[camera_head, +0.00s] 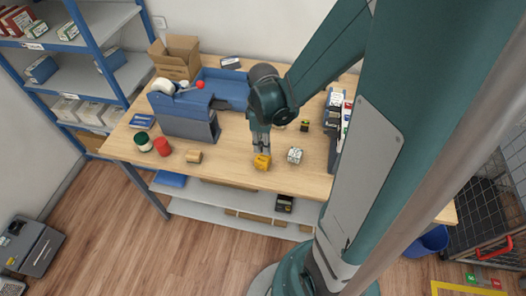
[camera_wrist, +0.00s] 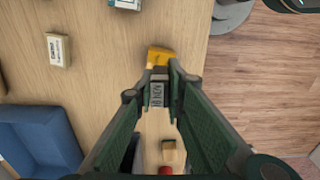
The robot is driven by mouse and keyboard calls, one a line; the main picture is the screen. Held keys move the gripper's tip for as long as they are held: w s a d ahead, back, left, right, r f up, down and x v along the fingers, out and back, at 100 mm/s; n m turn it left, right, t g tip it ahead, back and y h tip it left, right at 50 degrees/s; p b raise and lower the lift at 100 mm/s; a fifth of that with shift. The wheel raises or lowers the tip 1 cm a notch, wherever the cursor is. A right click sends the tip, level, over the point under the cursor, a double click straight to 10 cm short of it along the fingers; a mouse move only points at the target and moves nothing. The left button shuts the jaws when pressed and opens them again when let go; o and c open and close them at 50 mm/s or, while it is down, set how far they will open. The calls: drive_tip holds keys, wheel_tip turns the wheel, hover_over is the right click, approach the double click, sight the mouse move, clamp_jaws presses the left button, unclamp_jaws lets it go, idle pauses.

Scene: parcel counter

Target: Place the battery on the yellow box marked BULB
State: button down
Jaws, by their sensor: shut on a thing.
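The yellow box (camera_head: 262,162) stands near the front edge of the wooden table; its marking is not readable. It also shows in the wrist view (camera_wrist: 160,56), just beyond my fingertips. My gripper (camera_head: 262,148) points down directly over the yellow box. My gripper is shut on a small grey block with dark lettering (camera_wrist: 157,94), which looks like the battery. In the head view the battery is mostly hidden by the fingers. I cannot tell whether it touches the top of the yellow box.
A white printed box (camera_head: 295,155) stands just right of the yellow box. A tan box (camera_head: 194,156), a red can (camera_head: 162,146) and a green jar (camera_head: 143,141) stand to the left. A blue tray (camera_head: 224,84) lies behind. A dark rack (camera_head: 336,130) stands farther right.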

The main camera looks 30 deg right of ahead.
drive_tip(key=shift+f, duration=0.1)
drive_tip(key=shift+f, duration=1.95)
drive_tip(key=shift+f+b, duration=0.2)
drive_tip(key=shift+b, duration=0.2)
drive_tip(key=c, duration=2.4)
unclamp_jaws()
drive_tip(key=shift+o, duration=0.2)
drive_tip(key=shift+r, duration=0.35)
drive_tip(key=shift+r+p, duration=0.75)
drive_tip(key=shift+r, duration=5.1)
